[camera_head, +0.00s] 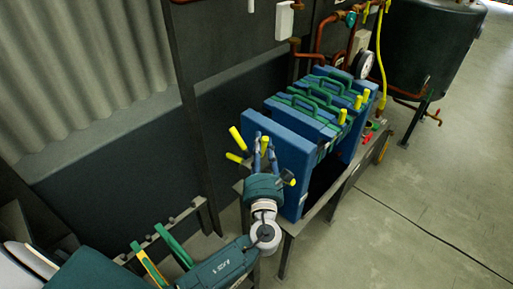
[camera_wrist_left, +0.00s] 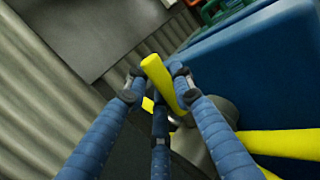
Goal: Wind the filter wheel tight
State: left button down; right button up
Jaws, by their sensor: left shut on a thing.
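The filter wheel has yellow handles (camera_head: 237,138) spreading from its centre, in front of the near blue end plate of the filter press. My left gripper (camera_head: 262,152) is at the wheel and covers its centre in the head view. In the left wrist view, the blue fingers of the left gripper (camera_wrist_left: 158,85) are shut around one yellow handle (camera_wrist_left: 157,72) of the wheel. The grey hub (camera_wrist_left: 210,122) shows behind the fingers, with more yellow handles (camera_wrist_left: 285,143) to the right. My right gripper is not in view.
The blue end plate (camera_head: 290,160) stands right beside the gripper. Behind it are blue and green press plates (camera_head: 318,100) on a metal frame. A dark wall (camera_head: 240,85) is close on the left. A dark tank (camera_head: 430,45) stands back right. Open floor (camera_head: 430,190) lies to the right.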

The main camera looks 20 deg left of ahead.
pick_arm(q)
jog(key=shift+s+d+f+m+t+h+b, duration=0.1)
jog(key=shift+s+d+f+m+t+b, duration=0.2)
jog(key=shift+d+m+t+b, duration=0.6)
jog(key=shift+s+d+f+m+t+h+b, duration=0.25)
jog(key=shift+d+m+b, duration=0.35)
jog(key=shift+b, duration=0.65)
jog(key=shift+s+d+f+m+t+y+b, duration=0.15)
jog(key=shift+d+f+m+t+b, duration=0.2)
jog(key=shift+d+m+t+b, duration=0.55)
jog(key=shift+a+g, duration=0.3)
jog(key=shift+g, duration=0.05)
